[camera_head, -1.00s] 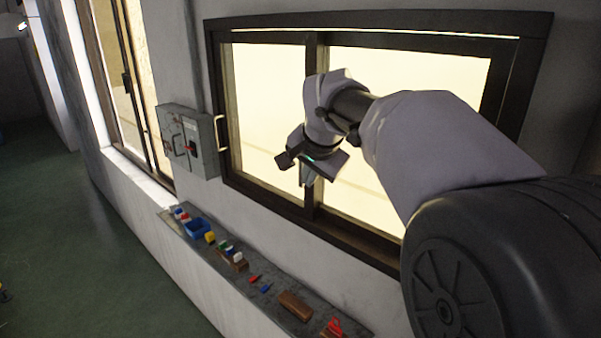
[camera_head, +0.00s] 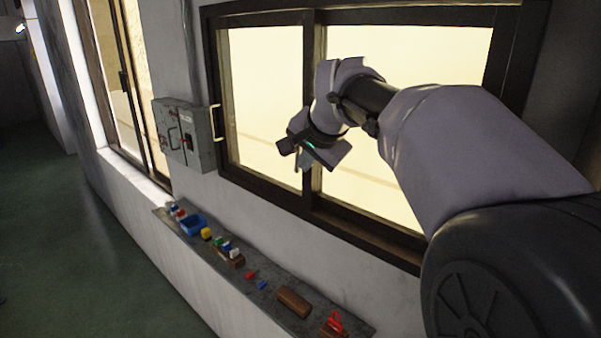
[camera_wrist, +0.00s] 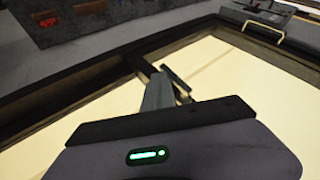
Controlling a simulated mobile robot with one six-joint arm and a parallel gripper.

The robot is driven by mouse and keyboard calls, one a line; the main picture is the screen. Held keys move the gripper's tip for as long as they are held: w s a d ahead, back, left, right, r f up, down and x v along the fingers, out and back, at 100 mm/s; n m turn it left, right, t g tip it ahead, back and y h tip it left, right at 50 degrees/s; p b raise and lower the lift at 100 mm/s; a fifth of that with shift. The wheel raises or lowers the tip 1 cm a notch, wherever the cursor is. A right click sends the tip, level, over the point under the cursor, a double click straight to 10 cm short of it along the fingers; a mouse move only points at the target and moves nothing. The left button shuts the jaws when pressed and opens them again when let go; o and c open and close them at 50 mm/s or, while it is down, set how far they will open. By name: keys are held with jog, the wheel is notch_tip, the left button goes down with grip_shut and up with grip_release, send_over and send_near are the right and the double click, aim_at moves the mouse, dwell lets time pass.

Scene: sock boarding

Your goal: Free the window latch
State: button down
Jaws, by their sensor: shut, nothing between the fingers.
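The window (camera_head: 255,100) has a dark frame, two bright panes and a dark middle upright. A pale bar handle (camera_head: 216,122) is on its left frame; it also shows in the wrist view (camera_wrist: 265,32). My gripper (camera_head: 304,162) is in front of the middle upright, partway up the window. In the wrist view its grey fingers (camera_wrist: 158,94) are shut and empty, pointing towards the upright. A thin grey bar (camera_wrist: 176,80) shows beside them; I cannot tell whether it is the latch or part of my gripper. No latch is clearly visible, and contact cannot be told.
A narrow shelf (camera_head: 266,294) below the window bears a blue bin (camera_head: 193,225), a brown block (camera_head: 294,301), a red item (camera_head: 334,321) and several small coloured pieces. A grey wall box (camera_head: 182,133) is left of the window. The floor at left is clear.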

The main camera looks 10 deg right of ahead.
aim_at(297, 170)
jog(key=f+t+y+b, duration=0.1)
jog(key=t+b, duration=0.1)
jog(key=b, duration=0.5)
jog(key=w+f+m+t+y+b, duration=0.1)
jog(key=t+b, duration=0.1)
jog(key=b, duration=0.6)
jog(key=a+f+m+t+y+b, duration=0.1)
jog(key=t+b, duration=0.1)
jog(key=b, duration=0.6)
jog(key=shift+w+a, duration=0.1)
jog(key=shift+w, duration=0.15)
jog(key=b, duration=0.2)
jog(key=t+b, duration=0.1)
jog(key=b, duration=0.1)
jog(key=shift+w+a+r+m+t+y, duration=0.1)
jog(key=shift+w+a+m+t+y, duration=0.05)
jog(key=shift+w+m+t+y, duration=0.2)
jog(key=r+b, duration=0.1)
jog(key=w+a+t+b, duration=0.1)
jog(key=shift+w+a+r+b, duration=0.1)
jog(key=shift+w+r+b, duration=0.1)
jog(key=shift+r+b, duration=0.2)
